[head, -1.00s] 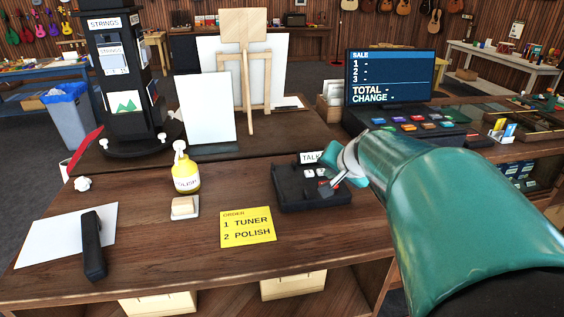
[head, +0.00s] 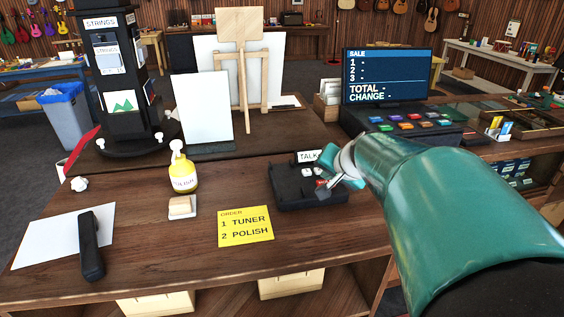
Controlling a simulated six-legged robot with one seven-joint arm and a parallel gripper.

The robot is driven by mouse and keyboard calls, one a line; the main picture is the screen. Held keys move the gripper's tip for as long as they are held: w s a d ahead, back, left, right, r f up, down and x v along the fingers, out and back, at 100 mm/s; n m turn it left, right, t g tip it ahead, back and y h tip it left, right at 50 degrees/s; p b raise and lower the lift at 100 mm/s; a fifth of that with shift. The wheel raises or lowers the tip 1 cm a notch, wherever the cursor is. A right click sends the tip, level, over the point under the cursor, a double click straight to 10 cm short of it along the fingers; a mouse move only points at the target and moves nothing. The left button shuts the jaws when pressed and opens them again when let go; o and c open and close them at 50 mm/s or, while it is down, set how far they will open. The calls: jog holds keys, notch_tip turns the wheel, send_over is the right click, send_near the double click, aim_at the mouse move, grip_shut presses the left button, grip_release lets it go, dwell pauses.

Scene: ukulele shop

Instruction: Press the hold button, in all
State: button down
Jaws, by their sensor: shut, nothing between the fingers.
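The black phone base (head: 288,196) stands on the wooden counter in the head view. It has small white buttons (head: 308,172) and a red button (head: 320,182); I cannot read which one is hold. The black handset (head: 90,245) lies off the base, on white paper at the left.
A yellow order note (head: 245,227), a polish bottle (head: 183,178) and a small block on a pad (head: 181,206) are left of the base. A register (head: 390,90) stands behind my arm. A strings display (head: 115,80) and easel (head: 242,70) stand at the back.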

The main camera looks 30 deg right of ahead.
jog(key=shift+f, duration=0.45)
dwell(0.6)
jog(key=shift+r, duration=0.9)
jog(key=shift+r, duration=2.5)
